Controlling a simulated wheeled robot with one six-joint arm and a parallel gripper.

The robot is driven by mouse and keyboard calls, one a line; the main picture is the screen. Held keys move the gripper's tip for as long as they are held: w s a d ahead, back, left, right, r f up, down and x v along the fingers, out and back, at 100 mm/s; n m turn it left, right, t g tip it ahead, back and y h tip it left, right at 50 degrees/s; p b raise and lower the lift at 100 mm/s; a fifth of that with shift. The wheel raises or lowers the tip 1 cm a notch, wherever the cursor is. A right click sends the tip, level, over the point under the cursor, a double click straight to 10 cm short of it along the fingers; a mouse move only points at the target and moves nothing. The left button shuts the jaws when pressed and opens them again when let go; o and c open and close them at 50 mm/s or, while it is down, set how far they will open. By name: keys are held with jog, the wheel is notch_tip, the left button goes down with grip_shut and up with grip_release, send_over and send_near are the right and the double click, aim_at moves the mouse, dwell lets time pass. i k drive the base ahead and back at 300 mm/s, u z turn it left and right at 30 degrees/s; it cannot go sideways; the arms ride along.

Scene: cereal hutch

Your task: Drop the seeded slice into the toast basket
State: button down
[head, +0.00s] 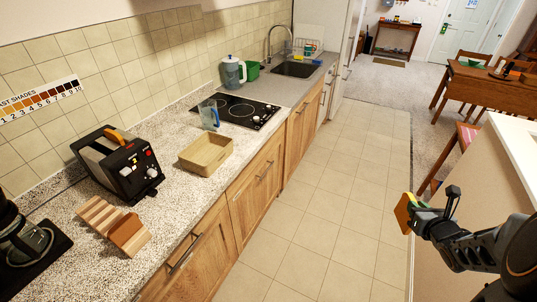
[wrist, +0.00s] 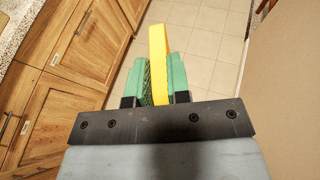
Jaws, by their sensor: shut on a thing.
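My gripper (head: 422,207) is shut on a slice (head: 403,213) and holds it over the floor at the right of the head view. The slice has an orange-brown face and a yellow edge; I cannot make out seeds. In the wrist view the slice (wrist: 158,62) stands edge-on between the green finger pads (wrist: 160,82). The toast basket (head: 206,163), a shallow tan open box, sits on the counter between the toaster and the hob, far left of my gripper. It looks empty.
A black toaster (head: 120,165) with an orange-brown slice (head: 114,136) showing on top stands on the counter. A clear blue jug (head: 209,115) stands behind the basket. A pale-topped counter (head: 510,150) is at right. The tiled floor between is clear.

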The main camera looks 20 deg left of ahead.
aim_at(207, 153)
jog(key=k, duration=1.15)
jog(key=u, duration=1.2)
jog(key=i, duration=1.7)
